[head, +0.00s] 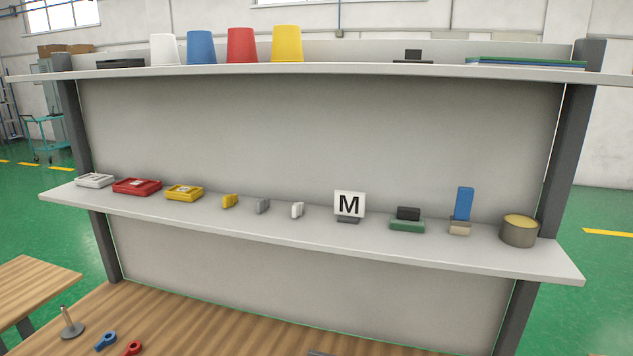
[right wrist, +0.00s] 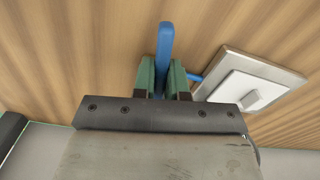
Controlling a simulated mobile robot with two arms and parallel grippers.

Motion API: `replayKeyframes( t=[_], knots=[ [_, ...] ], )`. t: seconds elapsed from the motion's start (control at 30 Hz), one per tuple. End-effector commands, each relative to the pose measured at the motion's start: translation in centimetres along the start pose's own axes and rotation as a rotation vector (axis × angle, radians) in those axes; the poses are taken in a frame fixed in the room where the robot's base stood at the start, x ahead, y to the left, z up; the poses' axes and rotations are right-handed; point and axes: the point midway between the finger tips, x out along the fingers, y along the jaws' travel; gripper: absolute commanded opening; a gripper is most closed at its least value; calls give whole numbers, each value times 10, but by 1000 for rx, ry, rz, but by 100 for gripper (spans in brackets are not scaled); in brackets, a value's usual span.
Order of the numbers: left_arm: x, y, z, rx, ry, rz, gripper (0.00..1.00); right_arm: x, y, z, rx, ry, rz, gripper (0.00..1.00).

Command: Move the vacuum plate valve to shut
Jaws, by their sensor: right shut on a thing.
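The blue valve lever (right wrist: 165,42) shows in the right wrist view, rising between the green fingers of my right gripper (right wrist: 161,75). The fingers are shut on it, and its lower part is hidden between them. A short blue piece (right wrist: 195,78) runs from beside the right finger toward the vacuum plate. The vacuum plate (right wrist: 284,71) is a metal-rimmed square with a white sheet (right wrist: 236,94) and a small grey block (right wrist: 255,98) on it, just right of the gripper. The valve's exact position cannot be told. My left gripper is not in view.
Several cups stand on the shelf above. A blue part (head: 105,341) and a red part (head: 131,348) lie on the wooden table (head: 190,325).

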Motion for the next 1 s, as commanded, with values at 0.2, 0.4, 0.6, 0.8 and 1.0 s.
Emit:
replayKeyframes(
  t=[0.2, 0.4, 0.6, 0.8, 1.0],
  knots=[
    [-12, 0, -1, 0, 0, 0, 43, -1, -2, 0, 93, 0, 0, 0],
    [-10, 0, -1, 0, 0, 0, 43, 0, -2, 0, 95, 1, 0, 0],
    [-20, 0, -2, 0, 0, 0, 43, -3, -4, 0, 149, -1, 0, 0],
    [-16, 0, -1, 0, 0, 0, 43, 0, -3, -1, 148, 1, 0, 0],
    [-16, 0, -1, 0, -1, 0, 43, 0, -3, -1, 147, 1, 0, 42]
  ],
)
